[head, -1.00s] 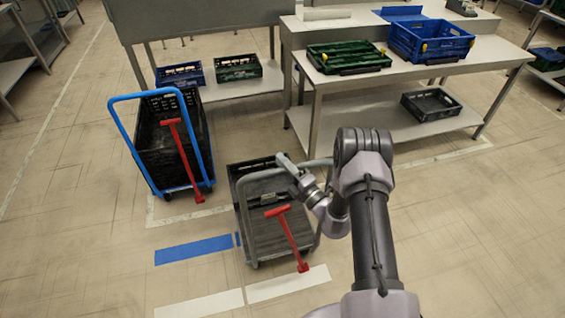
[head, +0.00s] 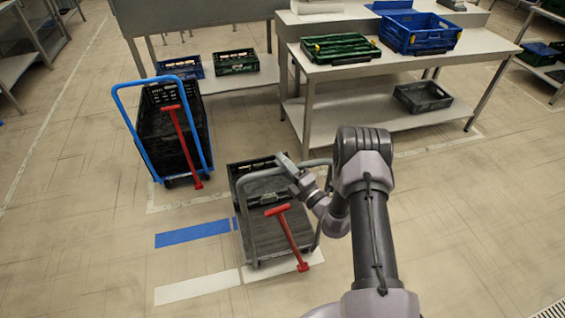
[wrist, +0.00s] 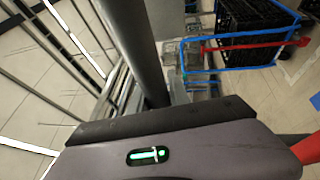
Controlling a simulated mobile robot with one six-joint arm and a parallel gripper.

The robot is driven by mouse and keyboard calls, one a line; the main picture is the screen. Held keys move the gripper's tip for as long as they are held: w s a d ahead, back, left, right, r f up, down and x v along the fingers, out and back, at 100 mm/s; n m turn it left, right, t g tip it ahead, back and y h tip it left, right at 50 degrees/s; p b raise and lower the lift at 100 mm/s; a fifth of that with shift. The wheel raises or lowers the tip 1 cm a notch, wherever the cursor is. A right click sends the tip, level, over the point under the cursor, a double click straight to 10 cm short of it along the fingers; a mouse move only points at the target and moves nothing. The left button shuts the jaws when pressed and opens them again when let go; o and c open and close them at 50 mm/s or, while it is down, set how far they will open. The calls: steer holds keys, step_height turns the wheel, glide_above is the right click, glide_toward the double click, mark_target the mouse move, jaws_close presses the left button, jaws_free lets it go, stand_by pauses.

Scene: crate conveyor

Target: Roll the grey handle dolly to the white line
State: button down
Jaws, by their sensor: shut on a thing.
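The grey handle dolly (head: 262,246) stands at lower centre in the head view, with a black crate (head: 245,178) at its far end and a red T-handle on its near side. My gripper (head: 297,180) is shut on the top bar of its grey handle (head: 262,173). In the wrist view a grey bar (wrist: 128,40), apparently this handle, runs up from the gripper; the fingertips are hidden. The white line (head: 197,287) lies on the floor in two pieces. The dolly's near edge overlaps the right piece (head: 290,270), partly hiding it.
The blue handle dolly (head: 117,98) with a tall black crate stands to the left. A blue line (head: 193,234) lies between it and the white line. A table (head: 450,62) with crates stands behind at right. The floor at left and front is clear.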

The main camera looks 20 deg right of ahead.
steer(key=c, duration=1.2)
jaws_free()
steer(key=shift+c, duration=0.2)
steer(key=p+v, duration=0.3)
steer(key=v, duration=1.4)
steer(key=shift+s, duration=0.2)
